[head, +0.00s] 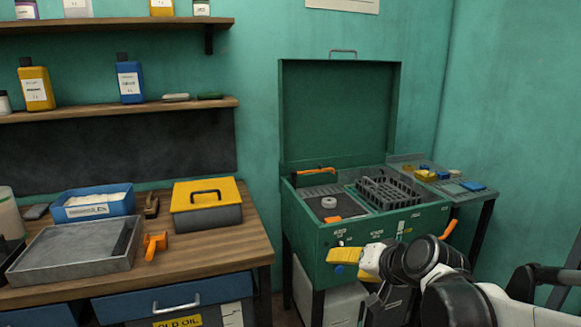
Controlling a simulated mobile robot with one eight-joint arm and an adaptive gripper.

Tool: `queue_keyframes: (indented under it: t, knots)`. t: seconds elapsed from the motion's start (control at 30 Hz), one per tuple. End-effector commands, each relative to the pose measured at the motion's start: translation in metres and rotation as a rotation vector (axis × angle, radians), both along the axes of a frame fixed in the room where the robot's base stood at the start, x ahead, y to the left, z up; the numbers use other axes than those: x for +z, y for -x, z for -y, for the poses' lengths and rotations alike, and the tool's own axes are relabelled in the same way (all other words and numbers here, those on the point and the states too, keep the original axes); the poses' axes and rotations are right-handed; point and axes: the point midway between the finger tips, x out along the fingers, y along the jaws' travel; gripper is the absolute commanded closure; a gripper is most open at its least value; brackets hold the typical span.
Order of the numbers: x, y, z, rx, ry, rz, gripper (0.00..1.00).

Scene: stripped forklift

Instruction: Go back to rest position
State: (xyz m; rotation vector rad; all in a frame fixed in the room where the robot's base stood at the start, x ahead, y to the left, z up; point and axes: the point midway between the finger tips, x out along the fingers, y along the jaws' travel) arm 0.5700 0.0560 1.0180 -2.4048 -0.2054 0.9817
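My arm reaches in from the lower right in the head view, with its white and black links in front of the green parts washer. My gripper (384,298) appears as a dark shape below the wrist, low in front of the washer. Its fingers are too small and dark to tell whether they are open or shut, or whether they hold anything. The green parts washer (330,241) stands with its lid (338,112) raised. A yellow piece (345,255) shows at its front, beside my wrist; I cannot tell whether they touch.
The wooden workbench (215,248) at left carries a grey tray (80,252), a blue bin (93,205), a yellow-lidded toolbox (208,205) and an orange tool (154,245). A dark rack (388,190) sits in the washer. Wall shelves (110,109) hold bottles. A side stand is right of the washer.

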Motion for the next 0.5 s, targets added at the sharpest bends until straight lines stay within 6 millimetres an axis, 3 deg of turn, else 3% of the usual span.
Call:
queue_keyframes:
  t: [0.03,0.1,0.3,0.5]
  knots:
    - [0.001,0.026,0.001,0.016,0.055,-0.017,0.41]
    - [0.000,0.060,0.006,0.038,0.140,-0.045,0.41]
    - [-0.014,0.149,0.029,0.085,0.370,-0.116,0.41]
    - [-0.029,0.199,0.050,0.104,0.514,-0.160,0.41]
